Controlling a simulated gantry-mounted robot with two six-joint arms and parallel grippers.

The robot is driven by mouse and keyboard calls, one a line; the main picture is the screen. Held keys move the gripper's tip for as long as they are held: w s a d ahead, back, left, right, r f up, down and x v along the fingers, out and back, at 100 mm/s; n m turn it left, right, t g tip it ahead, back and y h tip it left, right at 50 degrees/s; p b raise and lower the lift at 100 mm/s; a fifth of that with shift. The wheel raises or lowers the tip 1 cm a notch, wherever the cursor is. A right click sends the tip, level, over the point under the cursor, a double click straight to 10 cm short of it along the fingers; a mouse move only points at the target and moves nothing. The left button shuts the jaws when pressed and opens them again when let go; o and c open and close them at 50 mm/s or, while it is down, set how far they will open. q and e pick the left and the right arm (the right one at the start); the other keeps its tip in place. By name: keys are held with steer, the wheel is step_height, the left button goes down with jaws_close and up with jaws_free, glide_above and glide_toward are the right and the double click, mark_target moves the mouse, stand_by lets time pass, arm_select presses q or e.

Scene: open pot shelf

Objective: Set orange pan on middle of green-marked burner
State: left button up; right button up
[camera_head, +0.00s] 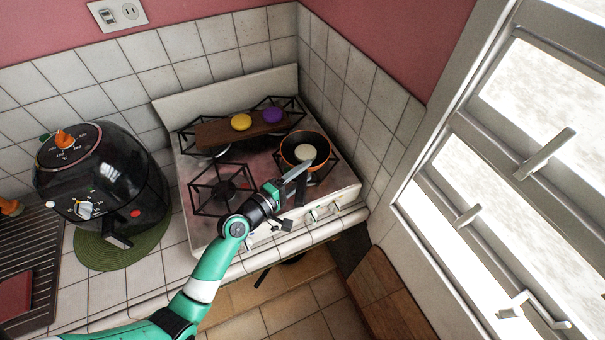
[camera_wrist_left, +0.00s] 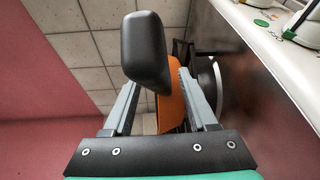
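The orange-rimmed pan (camera_head: 290,142) with a dark inside sits over the front right burner of the stove. A pale round disc (camera_head: 305,153) shows inside it. In the left wrist view, the pan's orange side (camera_wrist_left: 170,100) is beyond its black handle (camera_wrist_left: 148,50). My left gripper (camera_head: 299,171) is at the handle, near the front of the pan. In the left wrist view its two fingers (camera_wrist_left: 158,95) are spread, with the handle in line with the gap and no clear contact. My right gripper is out of view. I cannot pick out a green burner mark in the head view.
A brown board (camera_head: 215,134) with a yellow item (camera_head: 241,122) and a purple item (camera_head: 272,115) lies across the rear burners. The front left burner (camera_head: 226,189) is bare. A black air fryer (camera_head: 140,195) stands left. Tiled wall borders the stove's right side.

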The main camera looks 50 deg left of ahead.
arm_select(q)
steer(key=shift+s+f, duration=0.1)
steer(key=shift+f, duration=0.05)
steer(key=shift+s, duration=0.25)
steer(key=s, duration=0.3)
steer(key=s+r, duration=0.1)
steer(key=s, duration=0.7)
steer(key=shift+d+r, duration=0.15)
steer(key=shift+d, duration=0.15)
